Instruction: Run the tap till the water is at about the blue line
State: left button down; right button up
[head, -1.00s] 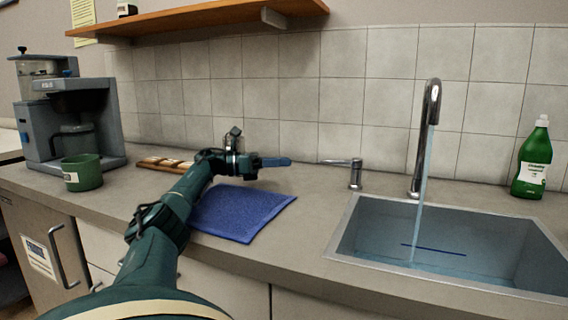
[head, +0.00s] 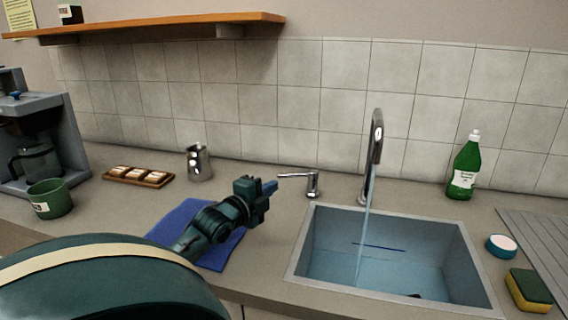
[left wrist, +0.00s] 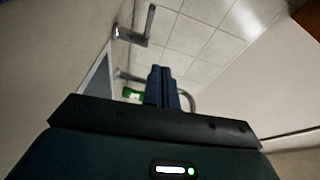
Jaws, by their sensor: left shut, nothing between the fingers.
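The chrome tap (head: 376,140) stands behind the sink (head: 297,262), and a stream of water (head: 364,235) falls from it. Water (head: 335,272) lies in the sink. The dark blue line (head: 378,247) on the sink's back wall is visible, close to the water surface; I cannot tell the exact gap. A chrome lever (head: 312,184) stands left of the tap, its handle pointing left. My left gripper (head: 270,187) is shut and empty, just left of the handle's end; I cannot tell if they touch. Its blue fingers (left wrist: 160,86) show together in the left wrist view. My right gripper is out of view.
A blue cloth (head: 180,218) lies under my left arm. A metal jug (head: 199,162), a wooden tray (head: 138,178) and a green mug (head: 49,200) stand left. A green bottle (head: 466,170), round tub (head: 501,246) and sponge (head: 528,290) are right of the tap.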

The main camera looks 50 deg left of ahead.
pick_arm(q)
jog(key=s+d+g, duration=0.1)
jog(key=s, duration=0.1)
send_near(293, 175)
jog(key=shift+n+h, duration=0.3)
jog(key=w, duration=0.2)
jog(key=w+d, duration=0.1)
jog(key=w, duration=0.1)
jog(key=shift+d+r+p, duration=0.15)
jog(key=shift+d+p, duration=0.1)
jog(key=shift+p, duration=0.1)
jog(key=shift+w+a+f, duration=0.15)
jog(key=shift+w+a, duration=0.05)
jog(key=shift+a, duration=0.4)
jog(key=shift+w+a+f, duration=0.2)
jog(key=shift+a, duration=0.35)
jog(key=shift+w+a+f, duration=0.15)
jog(key=shift+w+a, duration=0.15)
jog(key=shift+a, duration=0.25)
